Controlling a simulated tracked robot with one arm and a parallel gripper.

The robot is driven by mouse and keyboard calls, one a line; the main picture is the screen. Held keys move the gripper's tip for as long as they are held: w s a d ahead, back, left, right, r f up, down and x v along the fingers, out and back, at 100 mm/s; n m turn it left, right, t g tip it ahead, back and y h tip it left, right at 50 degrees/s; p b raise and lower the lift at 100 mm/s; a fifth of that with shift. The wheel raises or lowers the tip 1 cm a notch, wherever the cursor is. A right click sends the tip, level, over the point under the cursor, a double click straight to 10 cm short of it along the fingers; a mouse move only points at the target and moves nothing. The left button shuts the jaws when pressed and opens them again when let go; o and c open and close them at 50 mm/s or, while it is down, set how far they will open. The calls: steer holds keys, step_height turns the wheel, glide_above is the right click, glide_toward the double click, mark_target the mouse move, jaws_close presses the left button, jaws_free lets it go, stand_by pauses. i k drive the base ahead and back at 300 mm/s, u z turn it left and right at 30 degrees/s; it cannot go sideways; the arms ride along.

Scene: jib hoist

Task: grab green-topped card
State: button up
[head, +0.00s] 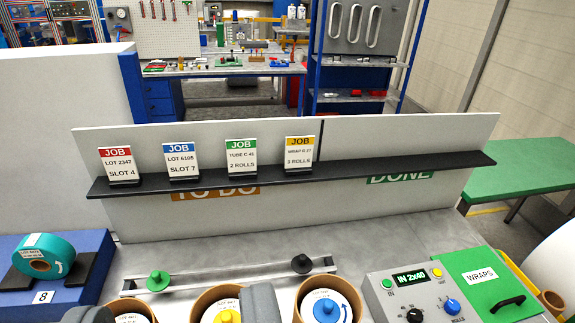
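The green-topped card (241,154) reads "JOB TUBE C 41 2 ROLLS". It stands upright in the black ledge (400,167) of the grey board, third from the left in a row of job cards. A blue-topped card (181,160) is to its left and a yellow-topped card (299,152) to its right. My gripper (174,309) shows at the bottom edge as two grey fingers set wide apart. It is open, with no card between the fingers, and is well below and in front of the cards.
A red-topped card (116,164) stands at the ledge's left. "TO DO" and "DONE" labels (400,178) are below the ledge; its right half is empty. Rolls in brown tubes (328,306), a teal roll (44,255) and a control box (422,290) are in front.

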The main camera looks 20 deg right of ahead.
mark_target(242, 153)
steer(key=z, duration=0.15)
steer(key=i, duration=1)
steer(key=u, duration=0.05)
